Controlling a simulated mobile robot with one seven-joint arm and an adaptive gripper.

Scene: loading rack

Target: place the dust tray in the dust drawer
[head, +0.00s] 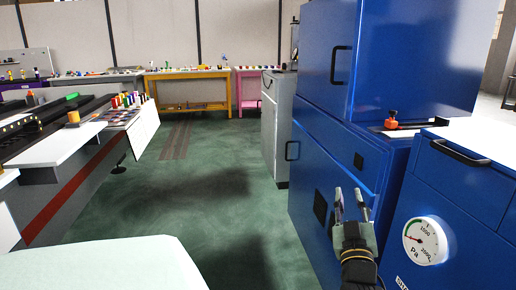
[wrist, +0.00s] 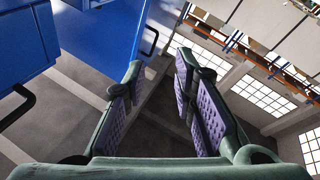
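My gripper (head: 352,205) is raised in front of the blue cabinets at the right of the head view. In the wrist view its two purple-padded fingers (wrist: 158,78) stand apart with nothing between them. A blue unit (head: 466,205) with a black handle and a round pressure gauge (head: 427,240) stands to the right of my gripper. A label below the gauge is cut off by the frame edge, so I cannot tell whether the dust drawer is there. I cannot make out the dust tray in either view.
A tall blue cabinet (head: 385,50) stands behind my gripper, with an orange knob (head: 391,120) on its ledge. A grey cabinet (head: 277,125) stands beyond it. A yellow table (head: 188,74) and a pink table (head: 250,72) are at the back. Green floor (head: 200,185) lies open in the middle.

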